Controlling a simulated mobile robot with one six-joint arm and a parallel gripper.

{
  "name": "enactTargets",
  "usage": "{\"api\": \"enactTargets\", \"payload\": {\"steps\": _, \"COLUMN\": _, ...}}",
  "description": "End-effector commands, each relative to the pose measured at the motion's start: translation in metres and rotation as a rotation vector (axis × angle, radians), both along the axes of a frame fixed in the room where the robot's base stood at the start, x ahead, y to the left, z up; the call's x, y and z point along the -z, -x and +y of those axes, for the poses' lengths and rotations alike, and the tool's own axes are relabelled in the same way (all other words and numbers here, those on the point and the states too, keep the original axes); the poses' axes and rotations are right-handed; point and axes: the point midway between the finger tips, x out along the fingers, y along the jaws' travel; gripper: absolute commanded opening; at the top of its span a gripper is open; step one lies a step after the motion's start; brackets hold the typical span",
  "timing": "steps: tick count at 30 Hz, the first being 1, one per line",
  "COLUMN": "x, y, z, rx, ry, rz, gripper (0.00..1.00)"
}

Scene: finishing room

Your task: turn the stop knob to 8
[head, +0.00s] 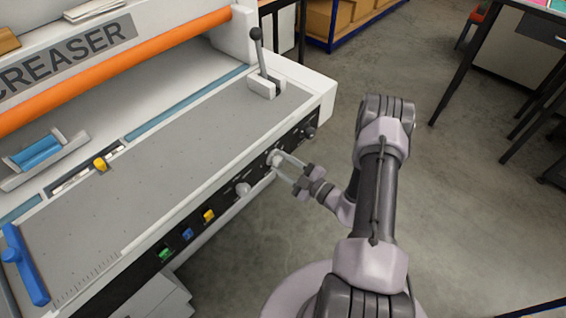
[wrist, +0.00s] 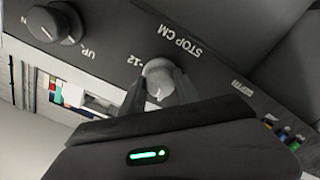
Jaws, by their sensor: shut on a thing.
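The stop knob (wrist: 158,76) is a pale grey round knob on the creaser's black front panel, under upside-down lettering "STOP CM" in the wrist view. A "12" is printed at its left; the rest of its scale is hidden by my fingers, and I cannot read its setting. In the head view the stop knob (head: 273,157) is the middle one of the three knobs along the panel. My gripper (head: 281,162) reaches it from the right and front. In the wrist view my gripper (wrist: 160,88) has one finger on each side of the knob, shut on it.
A dark knob (head: 310,132) sits further right on the panel, and another pale knob (head: 243,189) to the left. Yellow (head: 208,215), blue (head: 187,233) and green (head: 165,253) buttons follow. A lever (head: 262,62) stands on the bed (head: 190,120).

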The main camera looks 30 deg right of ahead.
Motion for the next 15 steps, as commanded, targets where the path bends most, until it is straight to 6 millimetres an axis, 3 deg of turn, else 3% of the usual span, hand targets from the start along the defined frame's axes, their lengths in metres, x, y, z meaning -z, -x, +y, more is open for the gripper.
{"api": "enactTargets", "payload": {"steps": 15, "x": 0.0004, "y": 0.0004, "z": -0.0001, "rx": -0.001, "ry": 0.248, "rz": -0.088, "gripper": 0.0}}
